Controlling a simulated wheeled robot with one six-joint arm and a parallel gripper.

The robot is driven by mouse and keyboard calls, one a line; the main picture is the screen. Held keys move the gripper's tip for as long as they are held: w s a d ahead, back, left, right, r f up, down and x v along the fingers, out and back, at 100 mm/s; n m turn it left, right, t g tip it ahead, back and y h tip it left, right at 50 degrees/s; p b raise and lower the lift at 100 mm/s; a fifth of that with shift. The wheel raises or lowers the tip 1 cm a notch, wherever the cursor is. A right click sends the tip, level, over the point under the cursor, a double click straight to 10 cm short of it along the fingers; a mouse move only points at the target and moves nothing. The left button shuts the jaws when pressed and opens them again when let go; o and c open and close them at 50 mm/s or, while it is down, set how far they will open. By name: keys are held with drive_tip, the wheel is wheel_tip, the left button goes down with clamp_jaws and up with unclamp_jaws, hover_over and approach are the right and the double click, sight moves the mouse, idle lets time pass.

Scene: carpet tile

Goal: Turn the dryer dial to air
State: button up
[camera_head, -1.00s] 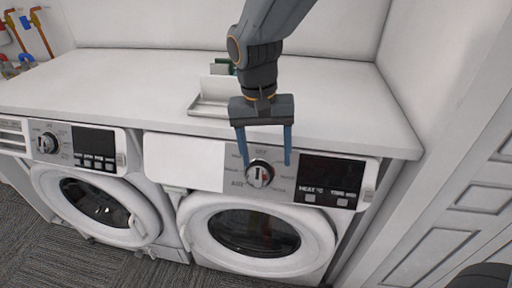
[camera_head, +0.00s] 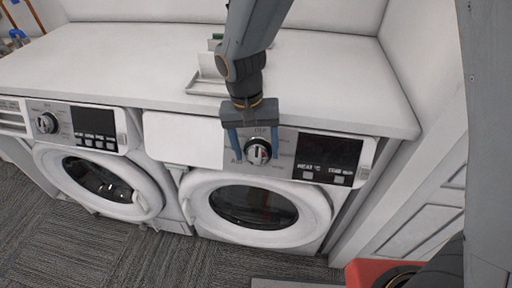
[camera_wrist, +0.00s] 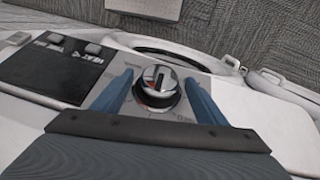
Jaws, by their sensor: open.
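The dryer (camera_head: 185,190) is the right-hand machine under the white counter. Its dial (camera_head: 258,152) is a round silver knob with a dark rim and a red mark, left of the black display. In the wrist view the dial (camera_wrist: 158,88) sits between the two blue fingers, with a gap showing on each side. My gripper (camera_head: 255,150) is open, its fingers pointing down on either side of the dial. Whether the fingertips reach the knob's depth I cannot tell. The labels around the dial are partly hidden and too small to read surely.
A second machine with its own dial (camera_head: 46,122) stands to the left. A small tray (camera_head: 207,86) with upright pieces is on the counter (camera_head: 130,70) behind my arm. A white wall and door frame bound the right side. Grey carpet (camera_head: 110,250) lies in front.

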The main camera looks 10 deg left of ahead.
drive_tip(key=shift+c, duration=0.3)
drive_tip(key=c, duration=1)
